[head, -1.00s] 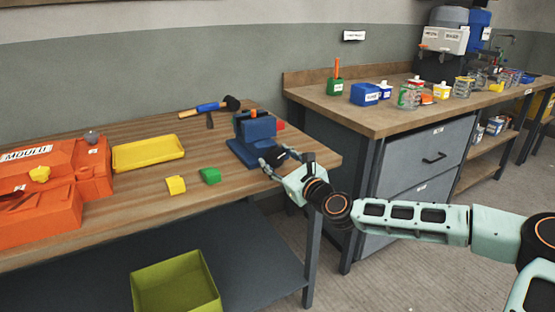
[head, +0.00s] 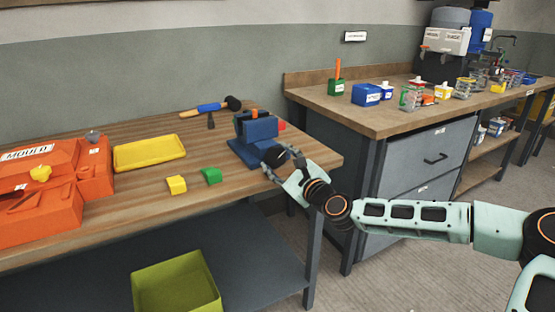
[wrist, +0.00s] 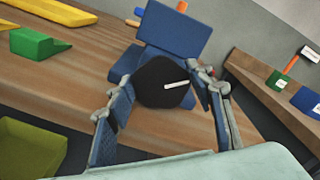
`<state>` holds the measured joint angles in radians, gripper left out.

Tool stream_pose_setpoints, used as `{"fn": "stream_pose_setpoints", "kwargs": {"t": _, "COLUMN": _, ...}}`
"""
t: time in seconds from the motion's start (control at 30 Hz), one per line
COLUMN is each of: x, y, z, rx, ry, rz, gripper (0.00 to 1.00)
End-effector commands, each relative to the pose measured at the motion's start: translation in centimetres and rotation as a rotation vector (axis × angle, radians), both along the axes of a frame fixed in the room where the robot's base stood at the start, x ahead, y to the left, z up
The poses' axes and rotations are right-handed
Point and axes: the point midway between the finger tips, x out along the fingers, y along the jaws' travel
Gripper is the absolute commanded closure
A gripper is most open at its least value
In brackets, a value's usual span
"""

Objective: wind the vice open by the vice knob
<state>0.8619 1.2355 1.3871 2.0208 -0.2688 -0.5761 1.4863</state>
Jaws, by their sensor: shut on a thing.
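The blue vice (head: 255,150) stands at the right end of the wooden bench. Its round black vice knob (head: 271,155) faces the front edge. In the wrist view the knob (wrist: 155,85) has a white line that points right, and the blue vice body (wrist: 175,35) is behind it. My gripper (head: 278,160) is shut on the knob, with one finger on each side of it. In the wrist view my gripper (wrist: 160,92) shows blue finger pads left and right of the knob. How wide the vice jaws stand is hard to tell.
On the bench are a hammer (head: 212,106), a yellow tray (head: 150,153), a yellow block (head: 176,184), a green wedge (head: 211,175) and an orange mould (head: 40,210). An olive bin (head: 175,285) is below. A second bench (head: 400,122) with containers stands at the right.

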Motion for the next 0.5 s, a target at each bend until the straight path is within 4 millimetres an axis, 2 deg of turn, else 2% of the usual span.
{"fn": "stream_pose_setpoints", "kwargs": {"t": 0.07, "x": -0.01, "y": -0.05, "z": -0.13, "rx": 0.000, "ry": 0.002, "rz": 0.000, "gripper": 0.76}}
{"fn": "stream_pose_setpoints", "kwargs": {"t": 0.1, "x": -0.01, "y": -0.05, "z": -0.13, "rx": 0.000, "ry": 0.003, "rz": 0.000, "gripper": 0.50}}
{"fn": "stream_pose_setpoints", "kwargs": {"t": 0.23, "x": 0.00, "y": -0.03, "z": -0.10, "rx": 0.001, "ry": 0.002, "rz": 0.000, "gripper": 0.35}}
{"fn": "stream_pose_setpoints", "kwargs": {"t": 0.5, "x": -0.03, "y": -0.02, "z": -0.06, "rx": 0.001, "ry": 0.002, "rz": 0.000, "gripper": 0.34}}
